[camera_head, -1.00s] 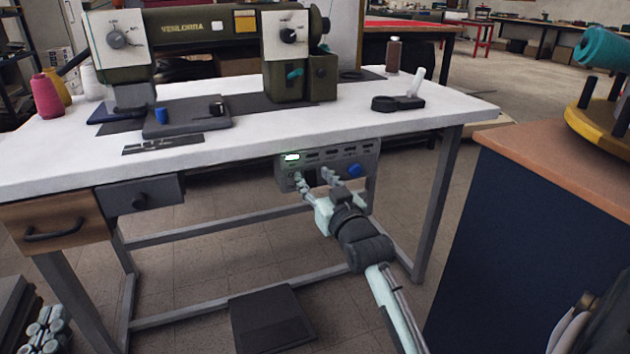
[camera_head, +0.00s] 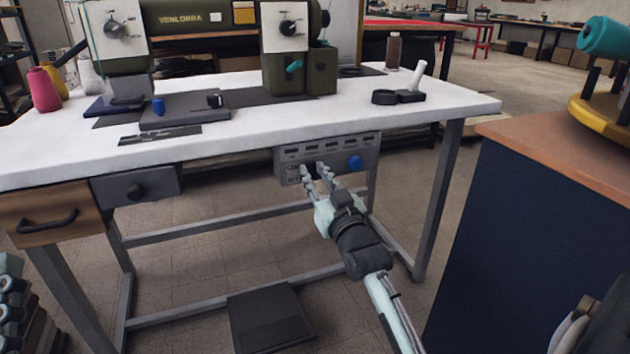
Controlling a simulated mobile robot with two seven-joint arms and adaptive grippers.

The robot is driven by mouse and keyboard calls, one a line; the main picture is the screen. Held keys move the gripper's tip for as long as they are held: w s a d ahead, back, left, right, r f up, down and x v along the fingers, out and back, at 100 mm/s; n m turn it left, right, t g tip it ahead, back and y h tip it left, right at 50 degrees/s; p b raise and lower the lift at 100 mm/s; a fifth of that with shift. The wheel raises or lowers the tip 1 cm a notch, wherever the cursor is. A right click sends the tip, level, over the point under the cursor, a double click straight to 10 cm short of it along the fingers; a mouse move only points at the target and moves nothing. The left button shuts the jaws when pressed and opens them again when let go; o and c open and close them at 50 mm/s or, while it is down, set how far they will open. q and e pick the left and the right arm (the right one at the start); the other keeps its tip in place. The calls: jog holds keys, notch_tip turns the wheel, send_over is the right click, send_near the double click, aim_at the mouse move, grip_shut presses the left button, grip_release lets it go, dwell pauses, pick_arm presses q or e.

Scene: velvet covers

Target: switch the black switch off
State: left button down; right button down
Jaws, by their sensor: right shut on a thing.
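A grey control panel (camera_head: 284,171) hangs under the front edge of the white table. It has a row of dark labels, a blue knob (camera_head: 355,162) at its right and controls at its lower left. My right gripper (camera_head: 312,171) reaches up to the lower left and middle of the panel. Its fingers are close together, shut on the black switch there, and they hide it almost wholly. No lamp on the panel is lit.
The white table (camera_head: 230,150) carries a green sewing machine (camera_head: 190,45), thread cones and a small black stand (camera_head: 398,97). Drawers hang at its left. A dark blue cabinet (camera_head: 530,240) stands close on the right. A black pedal (camera_head: 268,318) lies on the floor.

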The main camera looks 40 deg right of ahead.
pick_arm(q)
jog(key=shift+s+a+r+t+b, duration=0.2)
jog(key=shift+s+a+r+t, duration=0.2)
jog(key=shift+r+t, duration=0.2)
jog(key=shift+s+a+r+t+b, duration=0.15)
jog(key=shift+s+a+r+t, duration=0.1)
jog(key=shift+s+r+t, duration=0.3)
pick_arm(e)
jog(key=shift+f+t+h, duration=0.1)
jog(key=shift+t+h, duration=0.2)
jog(key=shift+t, duration=0.2)
jog(key=c, duration=1.3)
grip_release()
pick_arm(q)
jog(key=shift+w, duration=0.1)
pick_arm(e)
jog(key=v, duration=1.2)
